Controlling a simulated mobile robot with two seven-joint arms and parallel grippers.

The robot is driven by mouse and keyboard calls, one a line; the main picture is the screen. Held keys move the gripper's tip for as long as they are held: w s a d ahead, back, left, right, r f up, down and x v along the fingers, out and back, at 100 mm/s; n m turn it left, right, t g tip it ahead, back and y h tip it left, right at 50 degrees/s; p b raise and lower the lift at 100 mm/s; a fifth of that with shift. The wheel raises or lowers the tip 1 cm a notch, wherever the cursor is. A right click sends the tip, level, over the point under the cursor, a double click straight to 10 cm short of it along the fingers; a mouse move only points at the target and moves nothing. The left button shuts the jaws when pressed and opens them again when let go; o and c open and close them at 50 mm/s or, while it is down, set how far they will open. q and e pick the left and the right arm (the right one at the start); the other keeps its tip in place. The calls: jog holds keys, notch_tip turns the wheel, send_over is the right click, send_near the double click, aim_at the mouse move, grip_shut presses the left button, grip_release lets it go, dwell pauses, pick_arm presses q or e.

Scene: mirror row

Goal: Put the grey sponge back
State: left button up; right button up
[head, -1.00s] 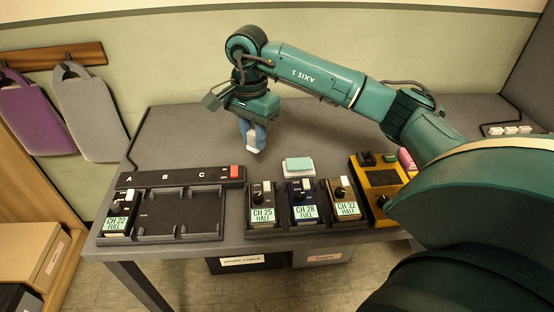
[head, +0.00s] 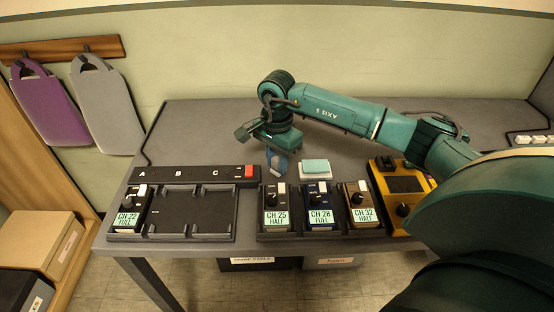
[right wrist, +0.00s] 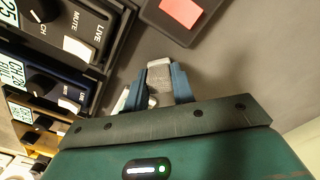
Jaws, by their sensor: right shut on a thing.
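My right gripper (head: 277,163) is low over the table, just behind the row of pedals. In the right wrist view its two blue fingers (right wrist: 163,84) are shut on a small light grey block (right wrist: 159,88). The block looks like the grey sponge, but most of it is hidden, so I cannot be sure. I cannot tell whether it touches the table. A pale teal-topped white pad (head: 315,168) lies right of the gripper. My left gripper is not in view.
Pedals CH 25 (head: 276,208), CH 28 (head: 320,206) and CH 32 (head: 359,206) stand at the front. CH 22 (head: 130,208) is left in a black tray (head: 190,238) with free slots. A switch bar with red button (head: 249,171) and a yellow device (head: 403,190) flank them.

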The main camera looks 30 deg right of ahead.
aim_at(277, 159)
jog(key=shift+f, duration=0.25)
jog(key=o, duration=0.9)
jog(key=shift+r, duration=0.1)
notch_tip(277, 159, up, 12)
jog(key=shift+r, duration=0.2)
jog(key=shift+f, duration=0.1)
